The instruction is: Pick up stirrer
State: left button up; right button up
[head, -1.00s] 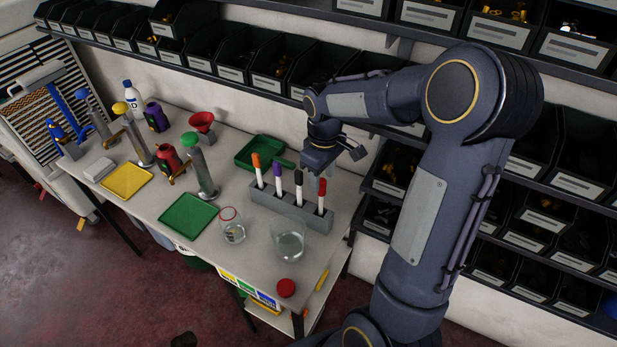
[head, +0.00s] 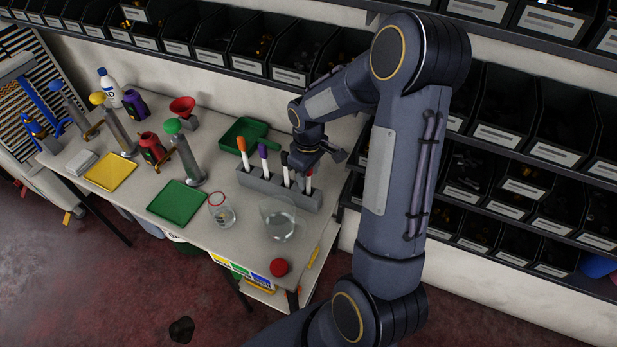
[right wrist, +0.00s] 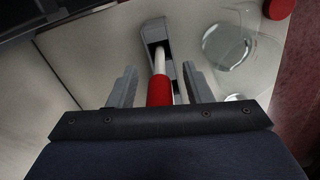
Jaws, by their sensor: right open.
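The stirrer appears to be one of several thin white sticks with coloured ends, upright in a grey rack (head: 262,190); none is labelled. The red-ended stick (head: 308,184) is at the rack's right end, beside black, purple (head: 263,152) and orange (head: 241,144) ones. My right gripper (head: 309,168) is over that right end and hides part of the red and black sticks. In the right wrist view, my right gripper (right wrist: 160,84) is open, with the red end (right wrist: 160,92) between its fingers, a gap on each side. My left gripper is not in view.
A clear beaker (head: 278,222) and a smaller glass (head: 221,212) stand in front of the rack. A green tray (head: 178,203) lies to the left, and a green dustpan-like tray (head: 243,134) lies behind. A red round object (head: 279,267) is near the front edge.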

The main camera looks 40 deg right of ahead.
jog(key=shift+c, duration=0.2)
grip_shut()
jog(key=shift+r, duration=0.1)
